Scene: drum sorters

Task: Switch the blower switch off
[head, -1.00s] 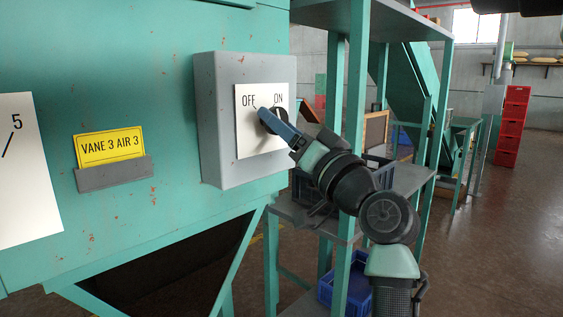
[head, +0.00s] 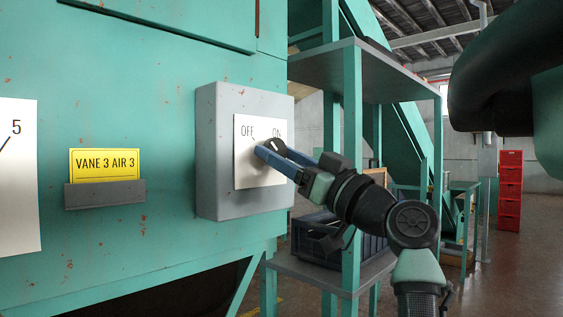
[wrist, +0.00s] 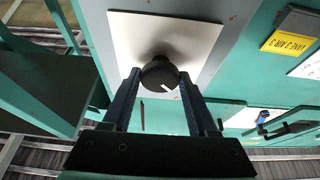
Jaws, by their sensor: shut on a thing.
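The blower switch is a black round knob (head: 274,146) on a white plate (head: 244,170) marked OFF at the left and ON at the right. The plate is on a grey box (head: 215,150). In the head view the knob's white mark slants up and left, towards OFF. In the wrist view the knob (wrist: 159,73) sits between my two fingertips, its white mark towards the lower right of that picture. My gripper (head: 270,157) is shut on the knob; it also shows in the wrist view (wrist: 159,82). The fingers hide part of the knob and plate.
The box is fixed to a green machine wall with a yellow VANE 3 AIR 3 card (head: 104,163) left of it. A green-framed shelf (head: 355,75) with a dark crate (head: 318,238) stands close behind my arm. Red crates (head: 510,190) stand far right.

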